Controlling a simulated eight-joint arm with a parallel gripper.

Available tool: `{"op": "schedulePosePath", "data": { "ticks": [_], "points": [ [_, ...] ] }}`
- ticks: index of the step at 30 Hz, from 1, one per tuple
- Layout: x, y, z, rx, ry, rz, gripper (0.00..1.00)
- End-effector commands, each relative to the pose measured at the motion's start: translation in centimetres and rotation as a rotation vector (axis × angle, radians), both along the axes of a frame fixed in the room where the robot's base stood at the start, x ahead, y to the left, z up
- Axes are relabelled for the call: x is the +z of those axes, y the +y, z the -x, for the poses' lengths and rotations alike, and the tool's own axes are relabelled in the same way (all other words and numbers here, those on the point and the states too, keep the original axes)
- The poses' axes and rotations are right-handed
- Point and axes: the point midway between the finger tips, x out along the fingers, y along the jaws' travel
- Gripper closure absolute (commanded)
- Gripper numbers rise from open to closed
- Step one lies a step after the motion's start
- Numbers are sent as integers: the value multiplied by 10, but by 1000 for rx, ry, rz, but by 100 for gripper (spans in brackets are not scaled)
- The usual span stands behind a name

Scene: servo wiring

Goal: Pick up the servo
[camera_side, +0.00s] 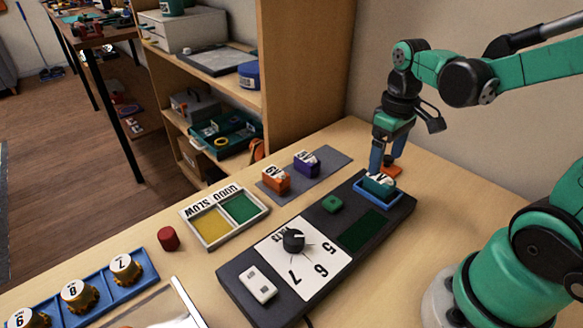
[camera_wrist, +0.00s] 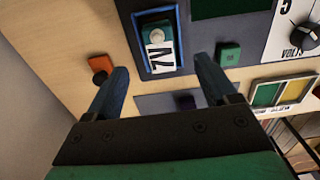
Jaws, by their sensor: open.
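A small teal servo (camera_side: 378,187) with a white label sits in a blue-rimmed tray (camera_side: 366,196) at the far end of the dark panel. It also shows in the wrist view (camera_wrist: 156,34), label up, inside the blue frame. My gripper (camera_side: 386,163) is above and close to the tray, pointing down. Its two blue fingers are spread apart with nothing between them in the wrist view (camera_wrist: 161,70). The side view does not clearly show the gap between fingertips and servo.
An orange piece (camera_side: 391,171) lies just behind the tray. An orange box (camera_side: 275,179) and a purple box (camera_side: 306,164) stand on a grey mat. The panel holds a green button (camera_side: 332,204), dial (camera_side: 293,240) and white switch (camera_side: 257,284). A two-colour tray (camera_side: 224,216) is left.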

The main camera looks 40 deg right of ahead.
Motion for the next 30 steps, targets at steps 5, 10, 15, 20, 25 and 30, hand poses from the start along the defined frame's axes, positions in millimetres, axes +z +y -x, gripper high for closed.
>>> {"op": "schedulePosePath", "data": {
  "ticks": [5, 10, 15, 20, 25, 30],
  "points": [
    [-20, 0, 0, 0, -2, 1, 21],
    [-37, 0, -1, 1, -3, 1, 21],
    [-47, 0, 0, 1, -3, 1, 21],
    [-49, 1, 0, 1, -4, 1, 21],
    [-49, 1, 0, 0, -4, 2, 24],
    [-49, 1, 0, 0, -4, 2, 72]
  ]
}}
